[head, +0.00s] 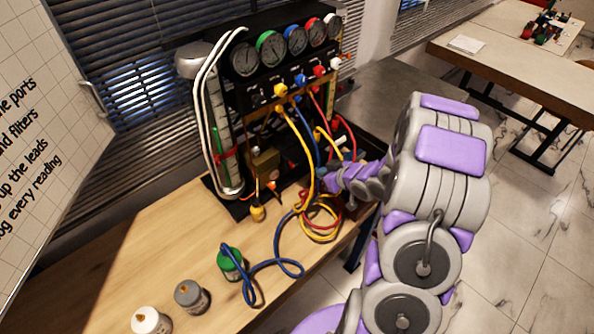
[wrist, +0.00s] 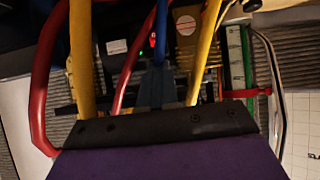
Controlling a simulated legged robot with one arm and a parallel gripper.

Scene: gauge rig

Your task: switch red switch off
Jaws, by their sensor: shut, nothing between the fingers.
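A small bright red part (wrist: 153,40), which looks like the red switch, shows in the wrist view on a dark unit beside a small green light (wrist: 117,47). Hoses partly cover it, and I cannot tell its position. In the head view I cannot make the switch out behind the hoses and my gripper. My gripper (head: 328,178) is shut and empty, low in front of the rig among the hoses. In the wrist view its narrow fingers (wrist: 157,82) point toward the red part, seemingly short of it. Contact cannot be told.
Yellow (head: 302,150), blue and red hoses hang around my gripper from the gauge rig (head: 262,88). Coiled hoses lie below at the bench edge. A green-topped bottle (head: 230,263) and two other bottles stand on the wooden bench (head: 180,235). The bench's left middle is clear.

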